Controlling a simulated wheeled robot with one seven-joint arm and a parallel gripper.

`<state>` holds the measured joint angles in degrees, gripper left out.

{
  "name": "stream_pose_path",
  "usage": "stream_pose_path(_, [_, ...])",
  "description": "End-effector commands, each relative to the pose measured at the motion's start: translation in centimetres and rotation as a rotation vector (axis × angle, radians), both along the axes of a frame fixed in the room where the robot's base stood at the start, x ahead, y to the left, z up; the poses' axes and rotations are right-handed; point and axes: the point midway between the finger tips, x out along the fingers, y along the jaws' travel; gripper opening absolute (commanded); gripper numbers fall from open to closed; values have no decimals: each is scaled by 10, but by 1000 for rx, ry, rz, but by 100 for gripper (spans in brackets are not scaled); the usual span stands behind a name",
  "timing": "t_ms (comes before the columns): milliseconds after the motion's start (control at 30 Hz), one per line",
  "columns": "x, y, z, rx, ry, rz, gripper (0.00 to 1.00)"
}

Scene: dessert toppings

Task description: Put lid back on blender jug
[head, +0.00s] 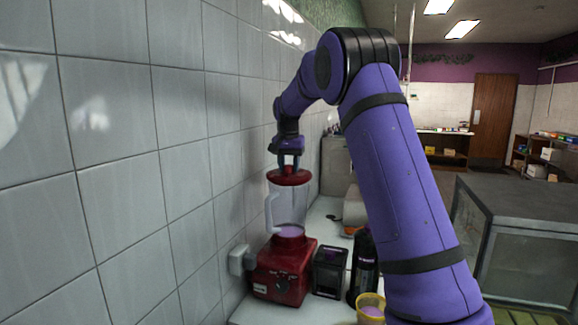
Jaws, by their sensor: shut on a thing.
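The blender has a red base (284,272) standing on the white counter against the tiled wall. Its clear jug (290,207) stands upright on the base, with the handle on the left and something pinkish at the bottom. The red lid (289,177) is at the top of the jug, roughly level; I cannot tell from here whether it is fully seated. My gripper (289,165) points down from above and is shut on the lid's top. The exact contact of the fingers is too small to see well.
Right of the blender stand a small black box (329,272) and a dark bottle (364,264). A yellow cup (370,308) is at the counter's front. A wall socket (240,259) is close to the blender's left. A glass-fronted cabinet (520,240) stands at the right.

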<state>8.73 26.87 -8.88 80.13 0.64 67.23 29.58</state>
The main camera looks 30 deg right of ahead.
Motion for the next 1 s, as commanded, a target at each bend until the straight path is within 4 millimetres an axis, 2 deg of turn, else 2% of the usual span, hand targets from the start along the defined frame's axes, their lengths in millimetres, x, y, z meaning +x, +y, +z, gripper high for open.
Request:
stream_pose_path(267, [0,0,0,0,0,0,14])
stream_pose_path(300, [0,0,0,0,0,0,41])
stream_pose_path(400, [0,0,0,0,0,0,64])
stream_pose_path(433, [0,0,0,0,0,0,68])
stream_pose_path(633, [0,0,0,0,0,0,70])
stream_pose_path(733, [0,0,0,0,0,0,93])
stream_pose_path(1000, [0,0,0,0,0,0,94])
